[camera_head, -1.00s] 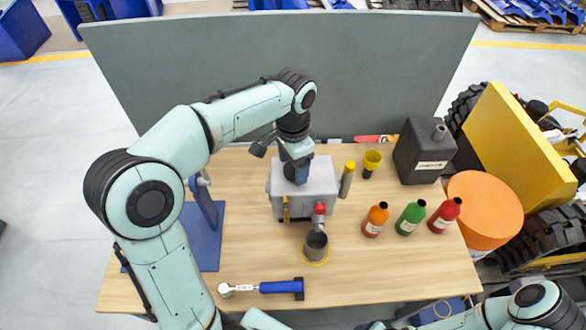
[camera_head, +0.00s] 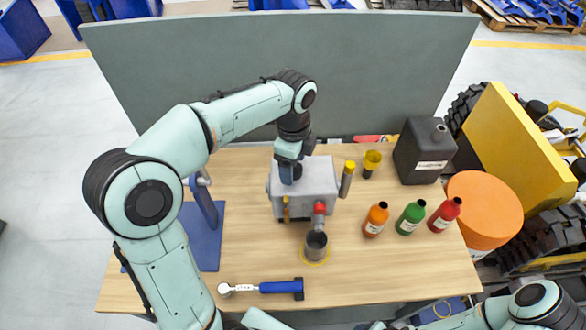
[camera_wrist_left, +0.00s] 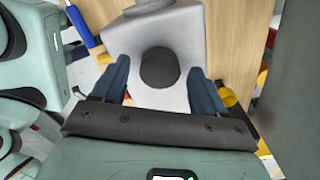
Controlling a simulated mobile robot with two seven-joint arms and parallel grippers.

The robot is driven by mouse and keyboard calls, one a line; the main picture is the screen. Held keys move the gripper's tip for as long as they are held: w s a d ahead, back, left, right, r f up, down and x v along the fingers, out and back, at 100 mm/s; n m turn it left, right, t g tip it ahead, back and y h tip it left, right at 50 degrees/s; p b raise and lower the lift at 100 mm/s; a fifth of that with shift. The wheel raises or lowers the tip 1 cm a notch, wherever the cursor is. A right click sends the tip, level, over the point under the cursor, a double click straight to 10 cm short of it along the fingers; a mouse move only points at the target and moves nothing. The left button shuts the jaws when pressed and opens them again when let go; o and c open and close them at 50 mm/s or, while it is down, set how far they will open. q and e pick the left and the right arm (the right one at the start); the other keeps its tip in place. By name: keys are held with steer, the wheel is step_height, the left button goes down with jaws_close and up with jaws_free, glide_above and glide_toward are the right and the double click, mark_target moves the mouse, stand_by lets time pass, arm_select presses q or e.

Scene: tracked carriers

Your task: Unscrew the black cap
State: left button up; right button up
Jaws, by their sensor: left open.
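The black cap (camera_wrist_left: 160,68) is a round dark knob on top of the grey metal housing (camera_head: 322,186). In the left wrist view it stands between the two blue fingers of my left gripper (camera_wrist_left: 158,76), with a gap on each side. The gripper is open and points down over the housing. In the head view my left gripper (camera_head: 289,172) covers most of the cap. The housing also shows in the left wrist view (camera_wrist_left: 185,30). My right arm shows only at the bottom edge of the head view, and its gripper is not visible.
Orange (camera_head: 375,220), green (camera_head: 410,218) and red (camera_head: 444,216) bottles stand right of the housing. A grey cup (camera_head: 316,245) is in front of it. A blue-handled wrench (camera_head: 270,287) lies near the front edge. A black canister (camera_head: 424,152) stands back right; a grey panel (camera_head: 270,75) closes the back.

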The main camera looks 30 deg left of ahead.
arm_select(q)
steer(key=m, duration=1.4)
steer(key=shift+m, duration=0.3)
steer(key=m, duration=0.4)
steer(key=shift+m, duration=0.3)
steer(key=c, duration=0.9)
steer(key=n, duration=0.5)
steer(key=shift+n, duration=0.4)
steer(key=n, duration=0.4)
